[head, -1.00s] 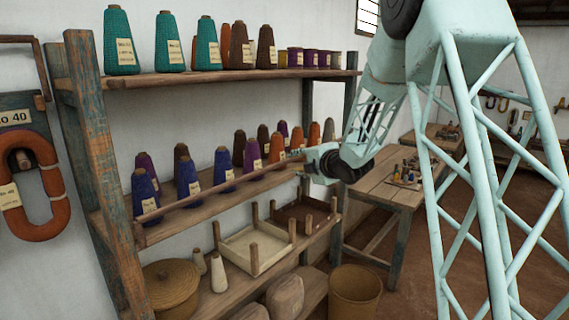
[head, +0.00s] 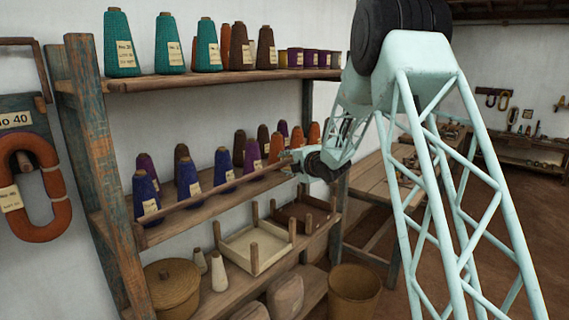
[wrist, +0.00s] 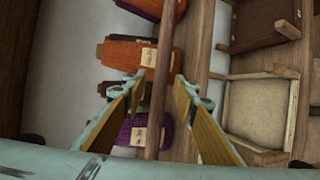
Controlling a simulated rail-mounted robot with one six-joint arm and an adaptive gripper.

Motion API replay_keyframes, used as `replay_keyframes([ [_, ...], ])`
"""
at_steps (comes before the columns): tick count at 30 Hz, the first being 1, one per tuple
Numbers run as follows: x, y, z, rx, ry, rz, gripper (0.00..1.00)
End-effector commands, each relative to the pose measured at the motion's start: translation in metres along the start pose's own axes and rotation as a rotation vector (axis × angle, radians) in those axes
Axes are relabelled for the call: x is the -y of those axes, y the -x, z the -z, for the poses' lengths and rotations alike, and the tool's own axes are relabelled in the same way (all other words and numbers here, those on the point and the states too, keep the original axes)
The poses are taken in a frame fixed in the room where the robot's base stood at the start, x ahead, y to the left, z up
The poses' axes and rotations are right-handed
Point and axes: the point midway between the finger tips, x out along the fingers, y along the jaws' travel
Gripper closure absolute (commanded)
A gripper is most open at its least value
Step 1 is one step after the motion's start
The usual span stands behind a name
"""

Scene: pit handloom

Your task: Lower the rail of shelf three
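The rail (head: 226,190) is a thin wooden bar along the front of the middle shelf, in front of the cones. In the wrist view the rail (wrist: 166,50) runs top to bottom between my two fingers. My gripper (wrist: 159,84) is open, with yellow-padded fingers one on each side of the rail and gaps visible. In the head view my gripper (head: 287,163) is at the rail's right part; its fingertips are small there. The middle shelf (head: 205,205) holds blue, purple, brown and orange yarn cones. I cannot tell how the rail is held at its ends.
Orange (wrist: 126,54) and purple (wrist: 131,131) cones stand close behind the rail. The upper shelf (head: 160,82) carries teal and brown cones. Below are a cream tray (head: 235,262), a brown tray, a lidded basket (head: 172,290) and pale cones. A table (head: 375,180) stands right of the rack.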

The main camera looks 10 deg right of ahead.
Motion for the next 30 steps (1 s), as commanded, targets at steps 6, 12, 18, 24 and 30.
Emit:
replay_keyframes([
  [6, -0.0002, -0.0078, 0.0005, 0.000, 0.000, 0.000, 0.74],
  [12, -0.0001, -0.0088, 0.0004, 0.000, 0.000, 0.000, 0.74],
  [18, 0.0001, -0.0087, 0.0004, 0.000, 0.000, 0.000, 0.80],
  [24, 0.0001, -0.0086, 0.0004, 0.000, 0.000, 0.000, 0.98],
  [30, 0.0002, -0.0085, 0.0002, 0.000, 0.000, 0.000, 1.00],
])
